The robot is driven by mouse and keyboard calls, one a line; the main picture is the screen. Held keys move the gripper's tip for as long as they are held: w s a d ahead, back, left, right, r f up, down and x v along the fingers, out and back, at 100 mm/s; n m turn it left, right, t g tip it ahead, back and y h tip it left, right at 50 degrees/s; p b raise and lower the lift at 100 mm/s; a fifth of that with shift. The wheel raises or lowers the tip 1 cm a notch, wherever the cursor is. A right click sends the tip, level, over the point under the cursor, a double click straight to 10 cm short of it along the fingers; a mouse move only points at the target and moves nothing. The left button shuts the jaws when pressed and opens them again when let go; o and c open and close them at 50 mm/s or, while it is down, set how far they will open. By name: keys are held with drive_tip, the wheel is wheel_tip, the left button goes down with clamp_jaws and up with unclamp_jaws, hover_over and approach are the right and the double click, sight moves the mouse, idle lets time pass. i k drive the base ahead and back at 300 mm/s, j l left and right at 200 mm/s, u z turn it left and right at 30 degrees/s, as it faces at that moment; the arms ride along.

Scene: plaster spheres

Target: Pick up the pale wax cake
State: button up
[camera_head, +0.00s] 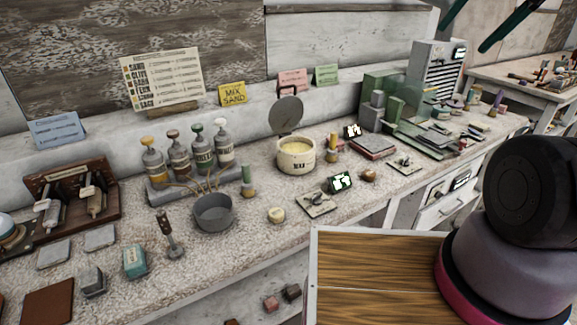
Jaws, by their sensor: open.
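A small pale cream round cake (276,214), which looks like the wax cake, lies on the speckled worktop (262,245) near its front edge. It stands apart from a grey metal pan (213,212) on its left and a small plate with a fitting (317,203) on its right. Nothing covers it. My gripper is out of view; only dark and grey links of my arm show at the right edge.
Behind the cake stands a cream pot (296,155) with its round lid raised. Several capped bottles (178,155) stand in a rack at the left. The worktop in front of the cake is clear.

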sight(276, 215)
drive_tip(key=k+l+u, duration=0.1)
drive_tip(key=u, duration=0.3)
drive_tip(key=k+l+u, duration=0.1)
drive_tip(key=l+u, duration=0.3)
drive_tip(key=k+u, duration=0.15)
drive_tip(key=u, duration=0.25)
